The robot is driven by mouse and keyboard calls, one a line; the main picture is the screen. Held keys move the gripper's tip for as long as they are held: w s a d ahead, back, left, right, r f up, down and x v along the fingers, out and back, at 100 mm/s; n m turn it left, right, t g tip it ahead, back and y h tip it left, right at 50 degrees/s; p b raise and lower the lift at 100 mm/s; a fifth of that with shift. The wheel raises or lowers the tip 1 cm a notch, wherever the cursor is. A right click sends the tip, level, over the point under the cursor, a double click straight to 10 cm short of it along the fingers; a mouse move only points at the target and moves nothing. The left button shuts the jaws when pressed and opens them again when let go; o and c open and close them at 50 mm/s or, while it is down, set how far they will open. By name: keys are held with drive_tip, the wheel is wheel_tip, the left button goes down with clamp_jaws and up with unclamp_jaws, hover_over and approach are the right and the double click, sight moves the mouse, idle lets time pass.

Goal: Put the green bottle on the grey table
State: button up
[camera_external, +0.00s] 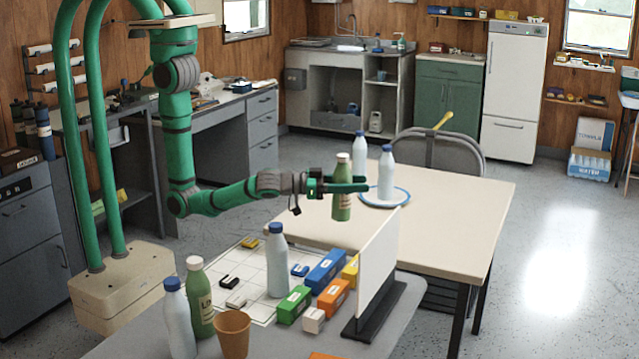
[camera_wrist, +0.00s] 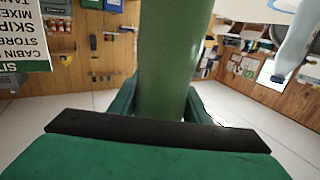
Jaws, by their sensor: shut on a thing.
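My gripper (camera_external: 345,187) is shut on a green bottle (camera_external: 342,203) with a pale cap. It holds the bottle upright near the left part of the cream-topped table (camera_external: 455,235); I cannot tell the gap beneath. In the wrist view the bottle (camera_wrist: 172,60) stands between the green fingers and its ends are out of sight. A second green bottle (camera_external: 199,300) with a pale cap stands on the grey table (camera_external: 280,342) in the foreground.
On the grey table are white bottles (camera_external: 277,265), a brown cup (camera_external: 233,332), several coloured boxes (camera_external: 326,270) and a white upright panel (camera_external: 377,262). Two white bottles (camera_external: 386,175) stand at a blue-rimmed round plate (camera_external: 398,200) on the cream table. A chair (camera_external: 440,152) stands behind.

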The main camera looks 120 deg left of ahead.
drive_tip(key=s+d+r+m+t+h, duration=0.2)
drive_tip(key=d+m+h, duration=0.3)
drive_tip(key=d+h, duration=0.25)
drive_tip(key=w+d+r+m+h, duration=0.15)
drive_tip(key=w+d+r, duration=0.25)
drive_tip(key=d+r, duration=0.45)
drive_tip(key=s+d+r+m+h, duration=0.1)
drive_tip(key=s+d+r+h, duration=0.1)
drive_tip(key=d, duration=0.4)
drive_tip(key=s+d+r+m+h, duration=0.1)
drive_tip(key=s+d+h, duration=0.1)
drive_tip(key=d, duration=0.3)
drive_tip(key=s+d+f+m+g+h, duration=0.2)
drive_tip(key=s+d+m+h, duration=0.25)
drive_tip(key=s+d, duration=0.85)
drive_tip(key=s+d+f+m+g+h, duration=0.1)
drive_tip(key=s+d+f+g+h, duration=0.15)
drive_tip(key=s+d, duration=0.4)
drive_tip(key=s+d+f+m+g+h, duration=0.1)
drive_tip(key=s+d+f, duration=0.3)
drive_tip(key=s, duration=0.5)
drive_tip(key=w+d+f, duration=0.8)
drive_tip(key=d+f, duration=0.2)
drive_tip(key=f, duration=0.3)
drive_tip(key=shift+w+d+f, duration=0.15)
drive_tip(key=shift+w+d, duration=0.05)
drive_tip(key=shift+d, duration=0.15)
